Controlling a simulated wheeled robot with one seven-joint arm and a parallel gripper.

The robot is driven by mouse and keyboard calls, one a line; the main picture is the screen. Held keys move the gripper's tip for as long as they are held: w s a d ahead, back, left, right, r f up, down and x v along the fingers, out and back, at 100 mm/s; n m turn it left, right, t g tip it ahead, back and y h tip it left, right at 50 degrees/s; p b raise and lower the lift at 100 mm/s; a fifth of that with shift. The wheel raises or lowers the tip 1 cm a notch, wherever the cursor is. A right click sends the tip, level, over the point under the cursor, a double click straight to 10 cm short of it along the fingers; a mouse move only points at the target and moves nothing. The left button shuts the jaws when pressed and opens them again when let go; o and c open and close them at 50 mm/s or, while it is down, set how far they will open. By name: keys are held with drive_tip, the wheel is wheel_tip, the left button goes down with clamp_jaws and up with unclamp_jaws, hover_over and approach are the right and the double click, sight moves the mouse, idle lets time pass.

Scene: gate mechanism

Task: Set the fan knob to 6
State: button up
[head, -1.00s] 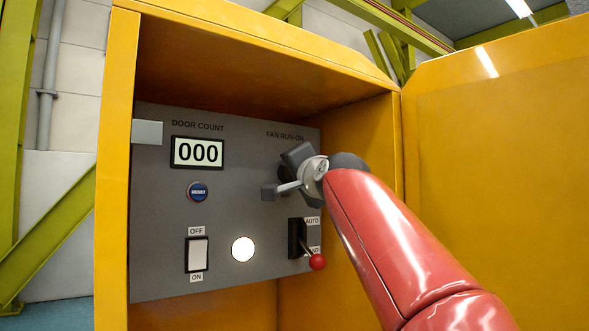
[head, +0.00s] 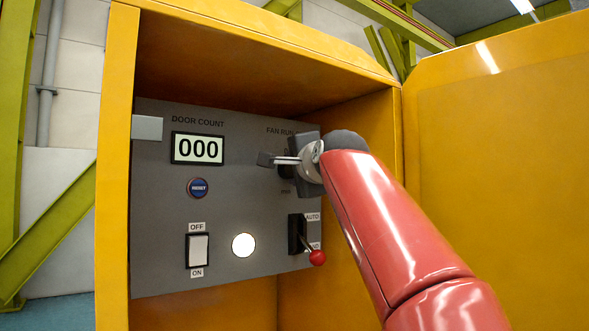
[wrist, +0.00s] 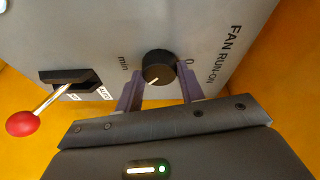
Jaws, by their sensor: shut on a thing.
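The fan knob (wrist: 160,69) is a round black knob with a pale pointer line, on the grey panel under the label FAN RUN-ON. In the wrist view its pointer aims to the lower left of the picture. A "0" and "min" are readable beside it; other scale numbers are hidden or out of view. My gripper (wrist: 158,88) is shut on the knob, one finger at each side. In the head view my gripper (head: 288,160) and wrist cover most of the knob, so its setting cannot be read there.
A red-tipped lever (head: 317,257) sits just below the knob.

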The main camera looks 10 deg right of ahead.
drive_tip(key=o, duration=1)
drive_tip(key=s+b, duration=0.2)
drive_tip(key=s, duration=0.5)
drive_tip(key=shift+s+d, duration=0.35)
drive_tip(key=shift+f, duration=0.15)
